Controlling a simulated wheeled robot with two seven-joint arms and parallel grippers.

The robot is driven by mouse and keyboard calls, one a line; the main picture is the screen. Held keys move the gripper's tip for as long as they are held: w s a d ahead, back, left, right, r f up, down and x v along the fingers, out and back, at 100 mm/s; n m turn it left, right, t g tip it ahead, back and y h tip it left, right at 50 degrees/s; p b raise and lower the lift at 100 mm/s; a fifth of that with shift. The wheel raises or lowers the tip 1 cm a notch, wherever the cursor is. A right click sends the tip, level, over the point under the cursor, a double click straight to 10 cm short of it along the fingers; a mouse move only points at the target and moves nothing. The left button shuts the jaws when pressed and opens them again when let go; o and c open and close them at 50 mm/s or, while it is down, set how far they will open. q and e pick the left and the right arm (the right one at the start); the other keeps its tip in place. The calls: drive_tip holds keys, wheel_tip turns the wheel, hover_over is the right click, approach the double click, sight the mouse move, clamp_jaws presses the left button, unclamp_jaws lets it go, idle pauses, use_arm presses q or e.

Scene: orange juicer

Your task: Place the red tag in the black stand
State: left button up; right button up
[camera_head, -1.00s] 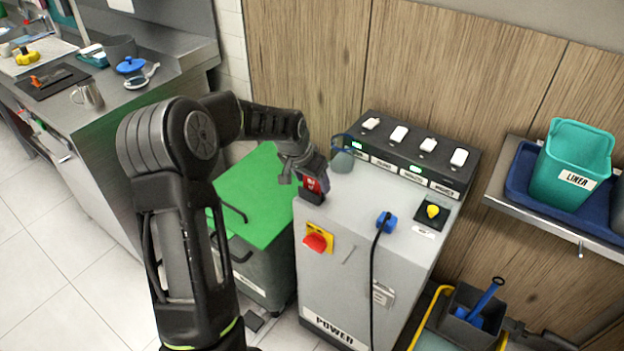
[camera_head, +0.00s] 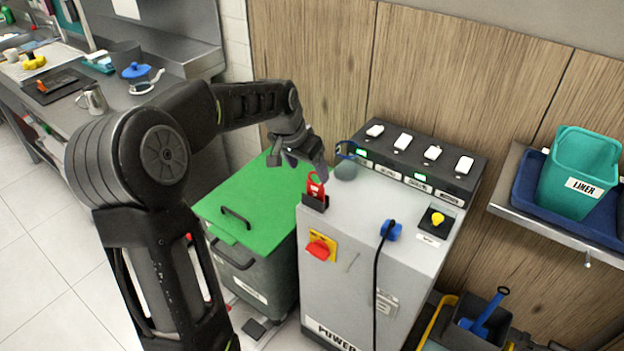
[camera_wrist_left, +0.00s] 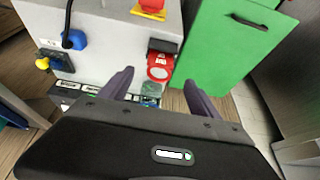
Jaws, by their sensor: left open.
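The red tag (camera_head: 315,186) stands upright in the black stand (camera_head: 314,202) at the left edge of the grey power cabinet's top. In the left wrist view the red tag (camera_wrist_left: 159,66) shows its round printed face, with the black stand (camera_wrist_left: 162,46) around its end. My left gripper (camera_head: 312,168) is just above and behind the tag in the head view. In the left wrist view its two fingers (camera_wrist_left: 158,88) are spread apart with nothing between them. My right gripper is not in view.
The grey cabinet (camera_head: 375,235) carries a red rotary switch (camera_head: 319,249), a blue plug (camera_head: 391,231) and a black power strip (camera_head: 415,160). A green-lidded bin (camera_head: 262,205) stands to its left. A shelf with a teal liner bin (camera_head: 578,170) is at right.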

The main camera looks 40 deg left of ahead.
use_arm(q)
drive_tip(key=shift+v, duration=1.2)
